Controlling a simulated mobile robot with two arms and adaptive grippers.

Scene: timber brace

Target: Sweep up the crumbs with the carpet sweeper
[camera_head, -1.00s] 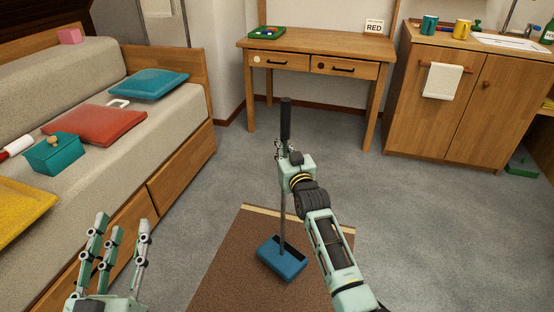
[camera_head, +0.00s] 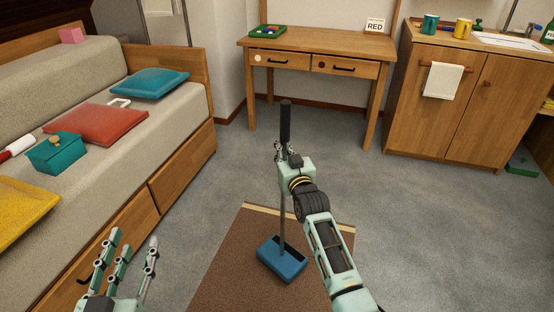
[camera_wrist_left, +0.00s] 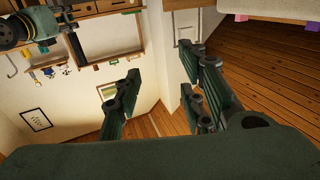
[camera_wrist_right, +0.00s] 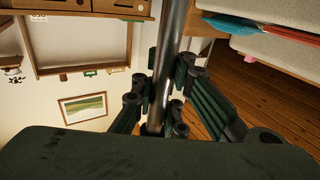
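The carpet sweeper has a blue head (camera_head: 282,262) resting on the brown rug (camera_head: 235,262), with a thin grey pole and a black grip (camera_head: 285,122) at the top. It stands nearly upright. My right gripper (camera_head: 281,160) is closed around the pole just below the black grip. In the right wrist view the metal pole (camera_wrist_right: 172,60) runs between the fingers. My left gripper (camera_head: 125,262) is open and empty, low at the left near the sofa's drawers; its spread fingers show in the left wrist view (camera_wrist_left: 160,95). I cannot make out any crumbs on the rug.
A wooden desk (camera_head: 320,50) and a cabinet (camera_head: 470,95) stand at the back. Grey floor (camera_head: 420,220) is free to the right.

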